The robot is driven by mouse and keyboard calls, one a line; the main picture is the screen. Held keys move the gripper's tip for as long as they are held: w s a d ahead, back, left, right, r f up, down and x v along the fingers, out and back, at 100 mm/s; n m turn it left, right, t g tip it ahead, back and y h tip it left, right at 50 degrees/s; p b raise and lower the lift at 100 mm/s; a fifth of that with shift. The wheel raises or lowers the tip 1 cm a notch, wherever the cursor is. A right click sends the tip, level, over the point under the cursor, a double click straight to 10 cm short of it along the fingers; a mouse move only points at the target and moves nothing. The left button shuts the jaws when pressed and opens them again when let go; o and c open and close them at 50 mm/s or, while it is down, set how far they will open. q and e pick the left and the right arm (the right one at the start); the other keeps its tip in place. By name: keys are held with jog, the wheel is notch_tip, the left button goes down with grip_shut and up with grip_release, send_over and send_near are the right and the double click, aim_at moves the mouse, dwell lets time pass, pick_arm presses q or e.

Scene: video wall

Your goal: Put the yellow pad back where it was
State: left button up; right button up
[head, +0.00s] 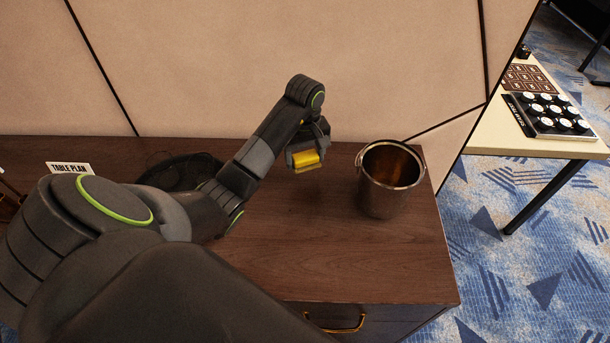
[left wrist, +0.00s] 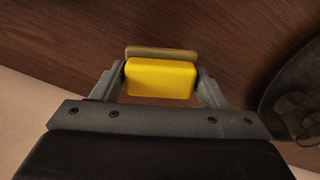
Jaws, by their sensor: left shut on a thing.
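The yellow pad (head: 306,159) is between the fingers of my left gripper (head: 307,156), which is shut on it. In the head view the pad is over the brown wooden cabinet top, left of the metal bucket. The left wrist view also shows the yellow pad (left wrist: 160,78) gripped between both fingers of the left gripper (left wrist: 160,85), with a tan edge along its far side. The gap between the pad and the wood is hard to judge. My right gripper is not in view.
A metal bucket (head: 388,181) stands on the cabinet top (head: 330,240) at right. A dark round basket or tray (head: 182,168) is partly hidden behind my arm. A "TABLE PLAN" sign (head: 70,168) stands at left. A wall panel (head: 250,70) rises behind. The cabinet top's front middle is clear.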

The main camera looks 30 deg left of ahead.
aim_at(305, 178)
pick_arm(q)
jog(key=shift+f, duration=0.65)
notch_tip(305, 178, down, 4)
jog(key=shift+r+p, duration=0.1)
jog(key=shift+p, duration=0.4)
jog(key=shift+f, duration=0.25)
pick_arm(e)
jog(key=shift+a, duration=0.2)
pick_arm(q)
jog(key=shift+f, duration=0.1)
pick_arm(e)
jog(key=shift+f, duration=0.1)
pick_arm(q)
jog(key=shift+f+b, duration=0.1)
jog(key=shift+b, duration=0.2)
jog(key=o, duration=0.9)
jog(key=shift+o, duration=0.2)
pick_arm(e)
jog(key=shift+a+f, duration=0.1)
